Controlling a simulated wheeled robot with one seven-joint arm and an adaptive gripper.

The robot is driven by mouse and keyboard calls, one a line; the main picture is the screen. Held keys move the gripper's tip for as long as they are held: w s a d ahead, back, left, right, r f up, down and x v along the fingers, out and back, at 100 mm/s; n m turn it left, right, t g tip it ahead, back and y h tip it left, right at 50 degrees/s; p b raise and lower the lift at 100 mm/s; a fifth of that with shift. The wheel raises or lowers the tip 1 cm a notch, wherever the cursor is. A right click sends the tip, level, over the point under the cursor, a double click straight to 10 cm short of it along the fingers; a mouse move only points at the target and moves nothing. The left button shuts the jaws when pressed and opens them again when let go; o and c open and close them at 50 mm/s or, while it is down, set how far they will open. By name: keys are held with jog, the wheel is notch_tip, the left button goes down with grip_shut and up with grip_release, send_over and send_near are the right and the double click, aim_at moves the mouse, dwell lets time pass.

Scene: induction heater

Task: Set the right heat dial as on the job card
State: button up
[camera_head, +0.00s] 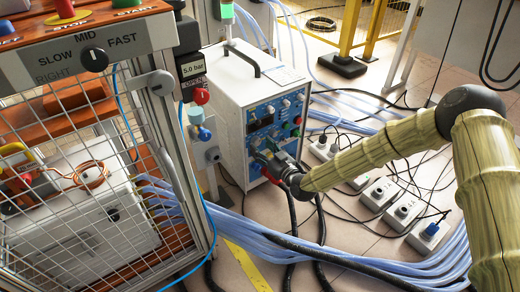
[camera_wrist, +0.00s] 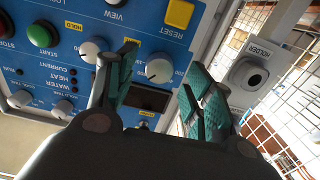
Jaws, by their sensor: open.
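The white induction heater (camera_head: 225,80) stands on the floor with a blue control panel (camera_head: 256,125) facing right. My gripper (camera_head: 266,162) is at the lower part of the panel. In the wrist view its fingers (camera_wrist: 163,58) are open, with a grey dial (camera_wrist: 159,68) between them and a gap on either side. A second grey dial (camera_wrist: 92,50) lies just left of the left finger. Which of them is the right heat dial I cannot tell from the lettering. A pale sheet (camera_head: 284,75) lies on the heater's top; its print is unreadable.
A mesh cage (camera_head: 80,215) with a SLOW/MID/FAST knob (camera_head: 95,60) stands at left. A holder (camera_wrist: 250,72) is beside the panel, right of my fingers. Pale hoses (camera_head: 330,255) and socket strips (camera_head: 380,195) cover the floor.

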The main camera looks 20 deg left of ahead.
jog(key=shift+x, duration=0.95)
jog(key=c, duration=1)
